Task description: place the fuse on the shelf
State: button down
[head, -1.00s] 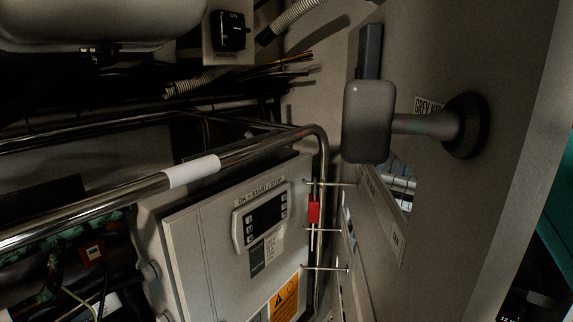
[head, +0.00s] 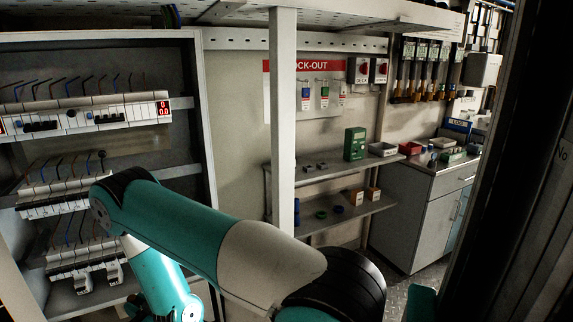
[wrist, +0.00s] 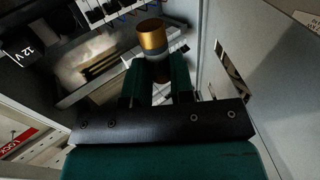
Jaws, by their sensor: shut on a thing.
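My gripper (wrist: 160,82) shows in the wrist view, with its two green fingers shut on the fuse (wrist: 152,36). The fuse is a cylinder with a brass-coloured end cap and a pale body, sticking up beyond the fingertips; its lower part is between the fingers. In the head view my arm crosses the lower middle, and the gripper and fuse do not show. In the head view two shelves stand behind a white post: an upper shelf (head: 336,168) and a lower shelf (head: 349,213), both holding small items. I cannot tell which shelf the task means.
An open cabinet with rows of breakers (head: 85,118) stands at left. A green meter (head: 354,144) and a grey tray (head: 382,149) occupy the upper shelf's right part. The white post (head: 283,120) stands before the shelves. A counter (head: 440,160) is at right.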

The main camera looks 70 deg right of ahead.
aim_at(341, 164)
jog(key=z, duration=0.05)
jog(key=k, duration=1.25)
jog(key=z, duration=1.8)
jog(key=i, duration=1.5)
jog(key=u, duration=0.35)
